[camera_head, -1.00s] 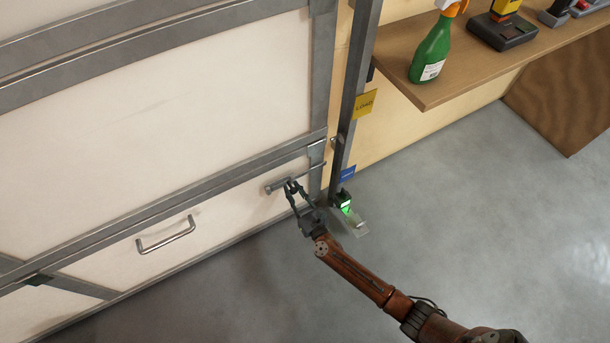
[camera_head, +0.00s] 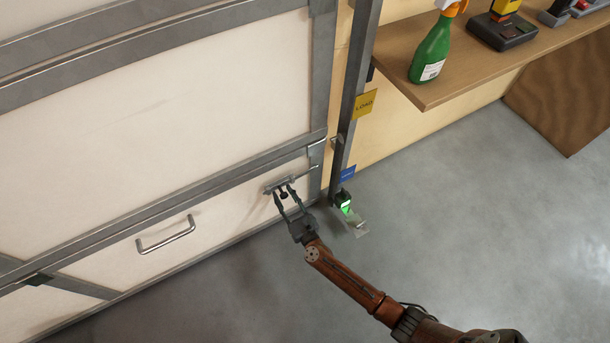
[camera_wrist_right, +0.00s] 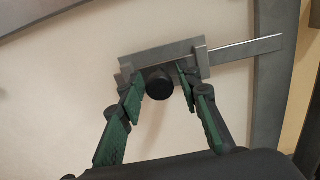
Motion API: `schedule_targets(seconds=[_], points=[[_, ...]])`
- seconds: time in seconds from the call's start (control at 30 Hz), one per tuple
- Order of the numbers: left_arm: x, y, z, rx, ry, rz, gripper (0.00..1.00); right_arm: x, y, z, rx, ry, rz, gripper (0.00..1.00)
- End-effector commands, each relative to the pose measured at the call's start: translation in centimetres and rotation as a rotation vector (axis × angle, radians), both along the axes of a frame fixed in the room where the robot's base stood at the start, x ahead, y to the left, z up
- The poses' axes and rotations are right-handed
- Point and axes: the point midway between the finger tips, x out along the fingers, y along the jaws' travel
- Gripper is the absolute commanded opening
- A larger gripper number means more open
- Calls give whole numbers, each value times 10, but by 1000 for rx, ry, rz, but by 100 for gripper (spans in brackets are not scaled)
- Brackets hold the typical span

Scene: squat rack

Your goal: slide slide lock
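The slide lock (camera_head: 271,187) is a grey metal bracket on the lower white door panel, near its right edge. In the wrist view, the bracket (camera_wrist_right: 160,54), bolt (camera_wrist_right: 245,50) and round black knob (camera_wrist_right: 159,84) show clearly. My right gripper (camera_head: 283,192) is at the lock with its fingers apart, one on each side of the knob. In the wrist view, small gaps show between the knob and the fingertips (camera_wrist_right: 159,75). My left gripper is out of view.
A bar handle (camera_head: 166,236) sits left of the lock. A grey post (camera_head: 353,95) with a yellow LOAD tag (camera_head: 364,104) stands right of the door. A wooden shelf (camera_head: 452,87) holds a green spray bottle (camera_head: 431,52). The grey floor (camera_head: 480,200) is open.

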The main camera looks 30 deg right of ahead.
Motion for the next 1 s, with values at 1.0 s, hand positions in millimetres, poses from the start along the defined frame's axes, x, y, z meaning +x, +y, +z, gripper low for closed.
schedule_targets(seconds=[1.0], points=[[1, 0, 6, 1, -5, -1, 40, -48, -2, 2, 0, -2, -1, 39]])
